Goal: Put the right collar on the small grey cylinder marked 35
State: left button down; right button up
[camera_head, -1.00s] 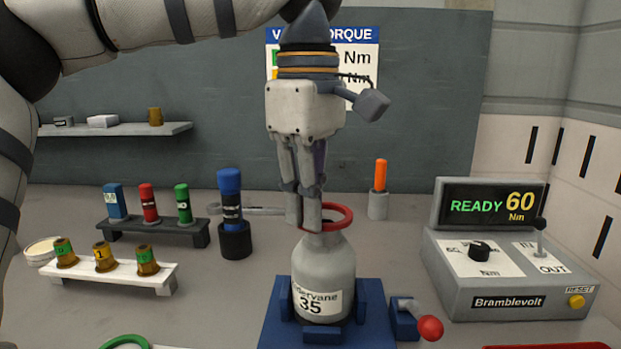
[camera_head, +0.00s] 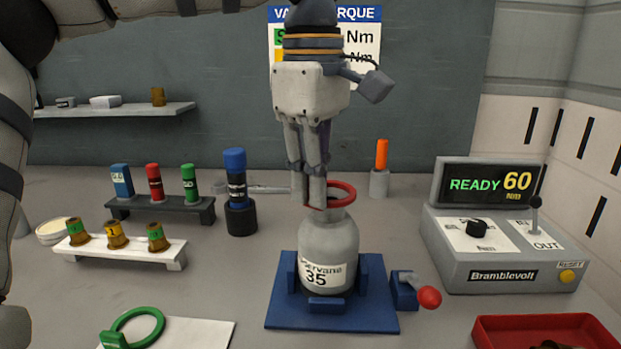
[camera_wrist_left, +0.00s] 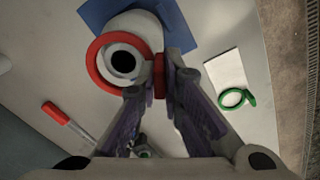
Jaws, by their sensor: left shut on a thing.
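The small grey cylinder (camera_head: 328,248) marked 35 stands upright in a blue cradle (camera_head: 285,322). My left gripper (camera_head: 315,203) is above its neck, pointing down, shut on the tab of a red collar (camera_head: 343,186). In the left wrist view the collar (camera_wrist_left: 97,80) encircles the outline of the cylinder's top (camera_wrist_left: 122,62), and the gripper (camera_wrist_left: 160,75) holds its right side. I cannot tell whether the collar is around the neck or just above it. A green collar (camera_head: 152,327) lies on a white sheet (camera_head: 205,335) at front left. My right gripper is not in view.
A blue fixture with a red-knobbed lever (camera_head: 429,297) is right of the cradle. A torque console (camera_head: 510,255) reads READY 60 Nm. A red tray (camera_head: 483,335) is at front right.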

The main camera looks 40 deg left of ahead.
pick_arm(q)
jog(key=shift+f, duration=1.55)
jog(key=c, duration=1.7)
grip_release()
jog(key=shift+o, duration=0.2)
jog(key=shift+r, duration=2.95)
